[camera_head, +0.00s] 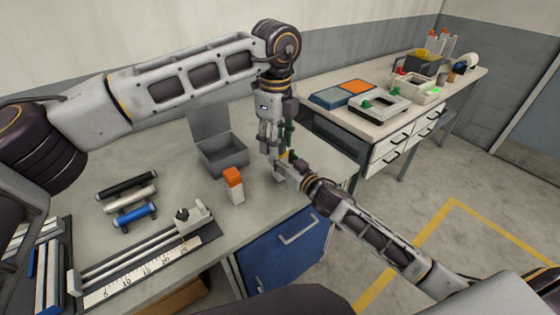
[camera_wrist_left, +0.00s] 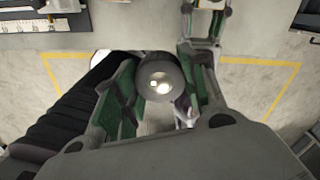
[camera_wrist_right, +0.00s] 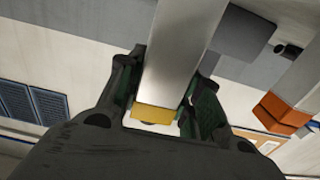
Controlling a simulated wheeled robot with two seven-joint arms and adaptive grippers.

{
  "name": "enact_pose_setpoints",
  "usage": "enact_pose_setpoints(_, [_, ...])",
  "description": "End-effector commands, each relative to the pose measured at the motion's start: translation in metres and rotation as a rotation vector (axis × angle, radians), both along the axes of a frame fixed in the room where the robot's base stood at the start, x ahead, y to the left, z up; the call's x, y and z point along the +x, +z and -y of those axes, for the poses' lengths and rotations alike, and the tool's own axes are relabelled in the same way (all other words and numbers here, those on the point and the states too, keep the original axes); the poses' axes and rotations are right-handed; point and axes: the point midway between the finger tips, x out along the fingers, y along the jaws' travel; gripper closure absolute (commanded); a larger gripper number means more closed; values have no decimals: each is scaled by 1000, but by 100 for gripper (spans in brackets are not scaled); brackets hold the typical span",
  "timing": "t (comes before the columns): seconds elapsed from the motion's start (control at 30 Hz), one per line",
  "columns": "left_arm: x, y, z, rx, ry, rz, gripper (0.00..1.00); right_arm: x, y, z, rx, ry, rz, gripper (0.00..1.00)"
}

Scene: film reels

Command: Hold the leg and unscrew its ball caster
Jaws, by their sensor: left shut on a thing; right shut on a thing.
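The leg (camera_wrist_right: 178,60) is a silver bar with a yellow collar (camera_wrist_right: 152,114) at one end, seen in the right wrist view. My right gripper (camera_head: 285,164) is shut on the leg, its fingers on either side near the collar. The ball caster (camera_wrist_left: 160,86) is a dark round housing with a shiny ball, facing the left wrist camera. My left gripper (camera_head: 276,150) points down from above and is shut on the caster, with a green-padded finger on either side. In the head view the two grippers meet closely and mostly hide leg and caster.
An open grey box (camera_head: 224,158) stands left of the grippers, and an orange-capped pale block (camera_head: 235,186) is in front of it. Several handles (camera_head: 130,200) and a ruled fixture (camera_head: 150,258) lie at left. A second bench (camera_head: 400,125) is behind right.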

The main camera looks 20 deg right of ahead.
Motion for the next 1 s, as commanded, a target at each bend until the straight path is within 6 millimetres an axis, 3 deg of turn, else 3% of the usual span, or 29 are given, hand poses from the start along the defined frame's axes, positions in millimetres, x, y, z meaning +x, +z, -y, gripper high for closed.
enact_pose_setpoints(0.13, [0, -2, 0, 0, 0, 0, 87, 0, -11, 0, 1, 0, 1, 100])
enact_pose_setpoints(0.57, [0, -3, 0, 0, 0, 0, 87, 0, -14, 0, 1, 1, 1, 100])
enact_pose_setpoints(0.6, [0, -3, 0, 0, 0, 0, 87, 0, -15, 0, 1, 0, -1, 64])
enact_pose_setpoints(0.77, [0, -3, 0, 0, 0, 0, 87, 0, -15, 0, 1, 0, -1, 44])
enact_pose_setpoints(1.0, [0, -3, 0, 0, 0, 0, 87, 0, -14, 0, 1, 0, -1, 44])
